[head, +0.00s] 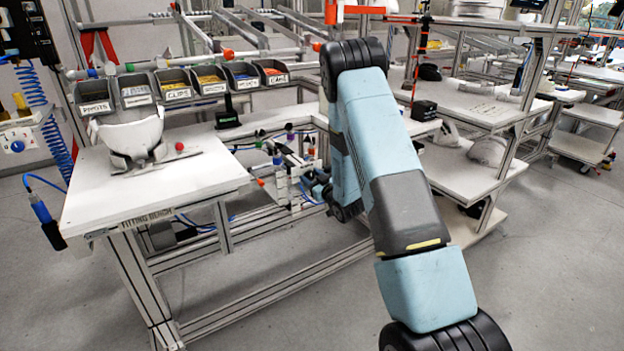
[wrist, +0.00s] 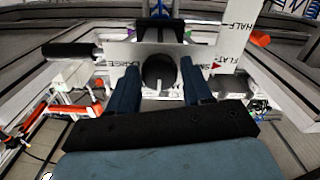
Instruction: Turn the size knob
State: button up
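A round black knob (wrist: 158,74) sits on a pale panel (wrist: 212,58) in the wrist view. My gripper (wrist: 160,80) is open, with one blue-grey finger on each side of the knob. A gap shows between the knob and each finger. I cannot tell how deep the fingertips reach along the knob. In the head view my arm hides most of the gripper and the knob, low beside the frame of the fitting bench.
A fitting bench (head: 90,205) stands at the left with a white helmet shell (head: 135,137) and a red ball (head: 179,146) on top. Several labelled bins (head: 175,85) line its back. A black handle (wrist: 70,49) juts out left of the panel. Shelves (head: 470,170) stand at the right.

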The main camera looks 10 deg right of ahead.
jog(key=c, duration=0.7)
jog(key=shift+c, duration=0.2)
jog(key=shift+n, duration=0.3)
jog(key=n, duration=0.3)
jog(key=shift+a+f, duration=0.1)
jog(key=n, duration=0.5)
jog(key=shift+a+f, duration=0.1)
jog(key=n, duration=0.4)
jog(key=shift+s+f+n, duration=0.1)
jog(key=shift+n, duration=0.2)
jog(key=shift+f+n, duration=0.1)
jog(key=shift+n, duration=1.5)
jog(key=shift+s, duration=0.1)
